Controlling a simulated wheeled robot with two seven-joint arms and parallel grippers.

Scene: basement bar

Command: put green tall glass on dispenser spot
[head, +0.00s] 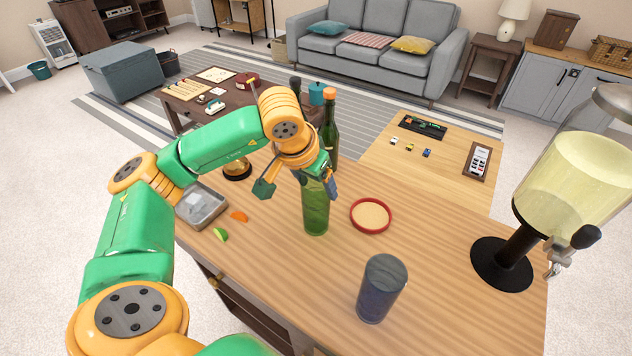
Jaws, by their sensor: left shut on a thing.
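The green tall glass (316,215) is upright near the middle of the wooden bar counter. My left gripper (318,178) reaches down to its upper part from behind-left and is shut on it. The gripper hides part of the rim. I cannot tell whether the glass's base touches the counter. The drink dispenser (580,180) stands at the right, with a pale yellow tank, a black round base (503,265) and a tap (556,262) low on its side. No marked spot shows clearly under the tap. My right gripper is not in view.
A dark blue glass (382,290) stands on the counter (440,250) between the green glass and the dispenser. A red-rimmed round dish (371,215) lies just right of the green glass. A dark green bottle (330,130) stands behind. A metal tray (203,206) and fruit slices are left.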

